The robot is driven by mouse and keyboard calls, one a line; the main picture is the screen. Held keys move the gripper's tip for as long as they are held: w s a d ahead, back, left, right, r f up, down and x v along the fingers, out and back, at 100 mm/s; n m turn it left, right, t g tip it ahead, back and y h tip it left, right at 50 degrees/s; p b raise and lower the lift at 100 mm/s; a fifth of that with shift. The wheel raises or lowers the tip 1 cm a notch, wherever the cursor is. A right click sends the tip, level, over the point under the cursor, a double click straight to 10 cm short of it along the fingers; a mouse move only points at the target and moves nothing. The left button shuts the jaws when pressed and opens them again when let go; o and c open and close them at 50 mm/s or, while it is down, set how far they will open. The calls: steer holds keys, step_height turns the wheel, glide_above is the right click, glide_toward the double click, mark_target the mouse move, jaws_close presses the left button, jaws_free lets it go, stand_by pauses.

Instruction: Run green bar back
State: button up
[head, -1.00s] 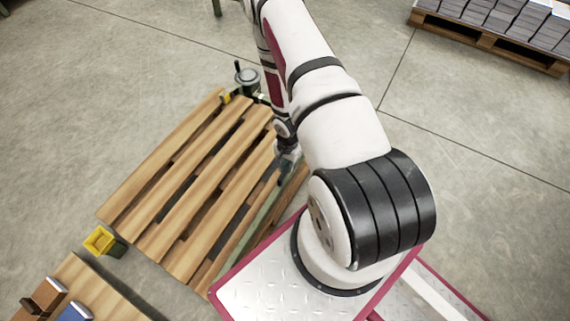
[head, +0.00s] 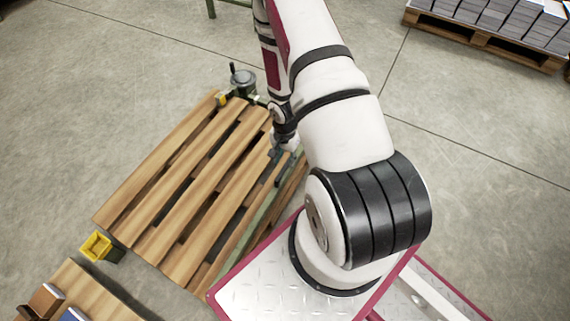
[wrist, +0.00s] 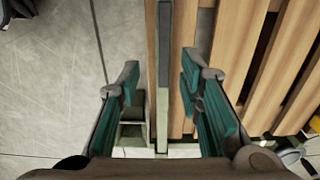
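The green bar (wrist: 163,75) is long, narrow and grey-green in the wrist view, running upright in the picture along the edge of the wooden slats. In the head view a green strip (head: 262,222) runs along the right side of the slatted wooden top (head: 185,185). My gripper (wrist: 165,88) is open, with its teal-padded fingers on either side of the bar and visible gaps on both sides. In the head view my gripper (head: 283,160) is small and partly hidden by my arm, over the right edge of the slats.
A grey round device with a handle (head: 243,80) stands at the far end of the slats. A loaded pallet (head: 490,38) is far off at top right. Open concrete floor lies to the right.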

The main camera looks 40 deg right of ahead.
steer(key=shift+r, duration=2.75)
